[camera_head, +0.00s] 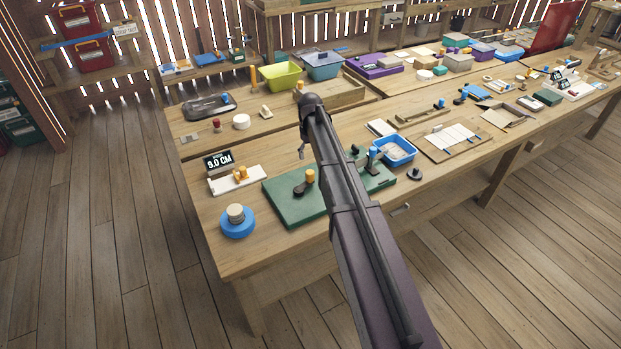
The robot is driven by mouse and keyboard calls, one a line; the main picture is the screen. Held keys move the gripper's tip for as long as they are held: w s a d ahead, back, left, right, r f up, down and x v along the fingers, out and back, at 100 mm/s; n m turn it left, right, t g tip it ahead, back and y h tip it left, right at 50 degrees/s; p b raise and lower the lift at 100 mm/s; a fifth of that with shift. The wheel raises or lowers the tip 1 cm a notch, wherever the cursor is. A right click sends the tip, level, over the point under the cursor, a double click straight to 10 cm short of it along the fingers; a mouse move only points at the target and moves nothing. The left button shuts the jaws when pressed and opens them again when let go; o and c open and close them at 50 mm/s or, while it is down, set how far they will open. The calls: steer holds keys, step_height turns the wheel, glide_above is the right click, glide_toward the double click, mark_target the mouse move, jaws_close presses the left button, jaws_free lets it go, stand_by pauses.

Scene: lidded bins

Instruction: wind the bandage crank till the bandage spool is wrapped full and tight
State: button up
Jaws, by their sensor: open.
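A green base board (285,205) lies on the near workbench. On it is a dark crank arm (302,188) with an upright orange knob (310,176). A blue and dark upright part (372,158) stands toward the board's right end; I cannot tell whether it is the bandage spool. My arm crosses over the board and hides its middle, so any bandage there and how full it is wound cannot be told. My gripper (302,152) hangs at the arm's far end, mostly hidden by it. It appears open and empty, behind the knob in the picture and apart from it.
A blue tray (398,150) and a small black knob (415,174) are at right. Green (282,77) and blue bins stand behind.

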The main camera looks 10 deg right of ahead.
mark_target(311, 172)
steer(key=shift+f+b, duration=4.75)
steer(key=shift+f, duration=0.3)
steer(key=shift+d, duration=0.1)
jaws_close()
